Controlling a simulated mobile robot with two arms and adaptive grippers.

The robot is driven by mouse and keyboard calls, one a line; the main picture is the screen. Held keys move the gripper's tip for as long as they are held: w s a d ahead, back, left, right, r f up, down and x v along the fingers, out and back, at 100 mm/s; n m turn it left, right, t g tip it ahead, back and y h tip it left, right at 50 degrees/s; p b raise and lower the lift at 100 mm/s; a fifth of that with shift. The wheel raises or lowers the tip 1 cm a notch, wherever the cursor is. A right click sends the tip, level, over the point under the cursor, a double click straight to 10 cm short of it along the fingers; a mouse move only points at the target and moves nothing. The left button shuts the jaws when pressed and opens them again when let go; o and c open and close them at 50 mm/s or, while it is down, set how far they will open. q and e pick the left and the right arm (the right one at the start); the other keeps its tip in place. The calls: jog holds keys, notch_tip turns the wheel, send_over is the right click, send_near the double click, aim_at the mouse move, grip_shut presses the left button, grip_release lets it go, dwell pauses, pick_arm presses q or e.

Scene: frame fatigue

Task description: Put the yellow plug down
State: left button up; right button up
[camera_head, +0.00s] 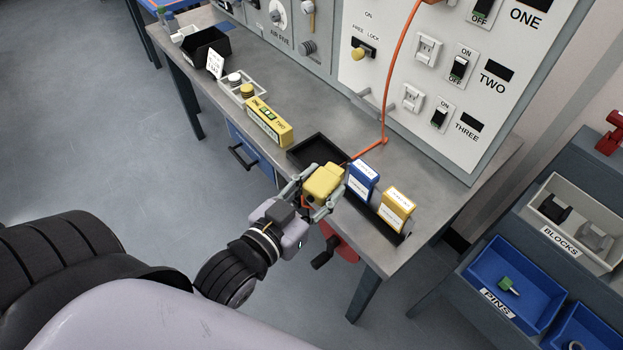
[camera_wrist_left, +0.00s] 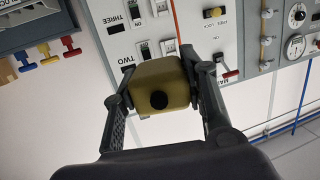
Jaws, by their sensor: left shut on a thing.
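The yellow plug (camera_head: 323,183) is a blocky yellow piece held by my left gripper (camera_head: 318,190) above the front edge of the grey workbench (camera_head: 335,139). An orange cable (camera_head: 386,90) hangs from the panel and runs down toward the plug. In the left wrist view the plug (camera_wrist_left: 160,86) sits between the two fingers of the gripper (camera_wrist_left: 160,95), with a round black spot on its near face. The fingers press on its sides. A black tray (camera_head: 318,146) lies on the bench just behind the plug. My right gripper is not in view.
Blue (camera_head: 362,180) and yellow (camera_head: 396,209) labelled blocks stand right of the plug. A yellow labelled box (camera_head: 264,123) stands to its left. The switch panel (camera_head: 440,80) rises behind. Blue bins (camera_head: 512,276) are at right.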

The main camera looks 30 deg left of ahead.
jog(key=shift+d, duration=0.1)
pick_arm(q)
jog(key=w+d+r+m+g+h, duration=0.2)
jog(key=w+d+m+g+h, duration=0.1)
jog(key=d+m+g+h, duration=0.1)
jog(key=w+d+r+m+g+h, duration=0.2)
jog(key=w+d+m+g+h, duration=0.2)
jog(key=d+m+h, duration=0.2)
jog(key=d+h, duration=0.2)
jog(key=d, duration=0.2)
jog(key=shift+d+r+m+g, duration=0.15)
jog(key=shift+d+m+g, duration=0.1)
jog(key=shift+m+g, duration=0.15)
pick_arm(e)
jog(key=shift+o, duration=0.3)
